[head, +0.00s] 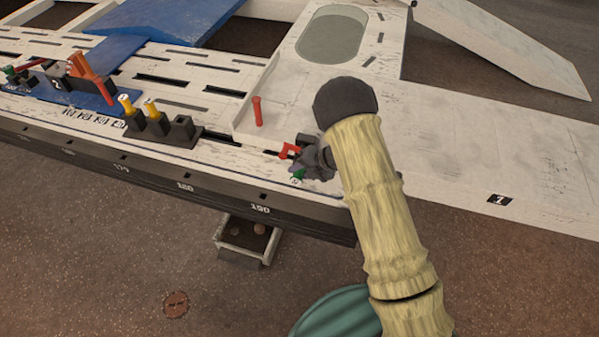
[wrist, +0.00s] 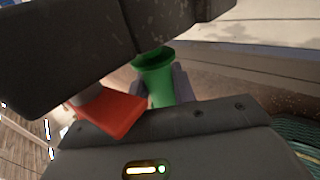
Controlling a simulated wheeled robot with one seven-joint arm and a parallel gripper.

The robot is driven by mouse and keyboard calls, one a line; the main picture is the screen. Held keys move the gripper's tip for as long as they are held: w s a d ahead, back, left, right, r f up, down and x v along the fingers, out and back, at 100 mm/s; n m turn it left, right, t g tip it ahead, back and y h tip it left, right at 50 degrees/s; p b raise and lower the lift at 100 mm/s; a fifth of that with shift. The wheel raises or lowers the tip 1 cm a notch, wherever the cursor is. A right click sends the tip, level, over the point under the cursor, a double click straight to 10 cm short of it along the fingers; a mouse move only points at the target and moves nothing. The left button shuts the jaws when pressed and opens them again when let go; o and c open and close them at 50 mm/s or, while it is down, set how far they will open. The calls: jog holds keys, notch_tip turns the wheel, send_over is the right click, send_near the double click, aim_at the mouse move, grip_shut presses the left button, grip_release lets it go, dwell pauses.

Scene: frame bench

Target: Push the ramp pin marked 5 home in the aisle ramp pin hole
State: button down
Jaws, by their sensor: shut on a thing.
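My gripper (head: 312,158) is at the front edge of the white bench, just left of my arm in the head view. It is shut on a green pin (head: 298,174), which carries a small pale tag too small to read. In the wrist view the green pin (wrist: 155,82) has a wide collar and sits between the dark jaws. A red piece (head: 288,150) is close beside the gripper; it also shows in the wrist view (wrist: 112,112). I cannot make out the aisle ramp pin hole, or whether the pin's tip is in one.
A red pin (head: 257,111) stands upright on the white plate. Yellow pins (head: 126,104) stand in a black holder (head: 181,132) to the left, near a blue tray (head: 103,101) with more pins. A ramp marked 1 (head: 540,185) extends right.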

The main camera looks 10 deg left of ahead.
jog(key=shift+s, duration=0.1)
jog(key=shift+s+a, duration=0.15)
jog(key=shift+s, duration=1.3)
jog(key=shift+s+a, duration=0.1)
jog(key=shift+s, duration=1.35)
dwell(1.0)
jog(key=shift+w+d+p, duration=0.15)
jog(key=shift+w+p, duration=0.55)
jog(key=shift+w, duration=0.95)
jog(key=shift+w+d+p, duration=0.15)
jog(key=shift+w+p, duration=0.5)
jog(key=shift+w, duration=0.95)
jog(key=c, duration=1.1)
grip_release()
jog(key=shift+o, duration=0.2)
jog(key=shift+r, duration=0.1)
